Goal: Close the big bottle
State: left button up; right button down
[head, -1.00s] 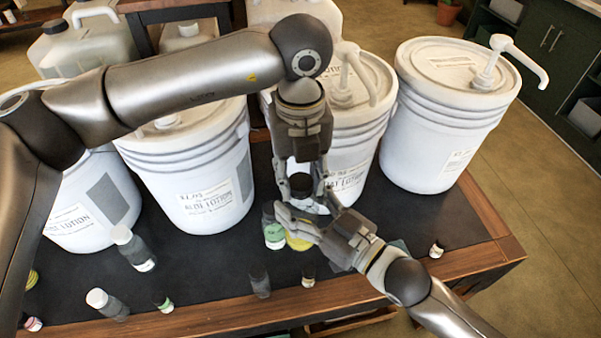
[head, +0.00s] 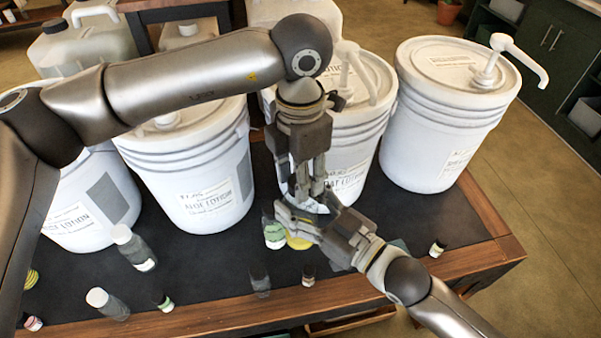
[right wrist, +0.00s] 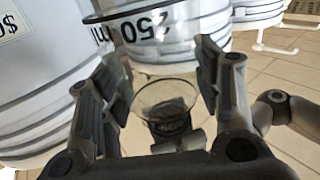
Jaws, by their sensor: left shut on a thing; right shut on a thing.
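The big bottle (right wrist: 160,50) is clear, with a black "250 ml" mark, and shows between the fingers of my right gripper (right wrist: 165,68) in the right wrist view, which looks upside down. My right gripper (head: 303,218) is shut on it above the table; in the head view the bottle is mostly hidden. My left gripper (head: 307,197) points down right over it, shut on a dark cap. The cap (right wrist: 168,107) shows dark beyond the clear round rim; whether it is seated on the bottle, I cannot tell.
Large white pump buckets (head: 450,115) stand in a row behind my grippers. Small bottles (head: 132,247) stand along the front of the dark tabletop (head: 215,270), including a green-labelled one (head: 274,235) and a yellow thing (head: 299,243) just below my grippers.

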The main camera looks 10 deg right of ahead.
pick_arm(q)
jog(key=m, duration=1.3)
jog(key=shift+w, duration=0.1)
jog(key=m, duration=0.4)
jog(key=o, duration=1.2)
notch_tip(320, 180, up, 12)
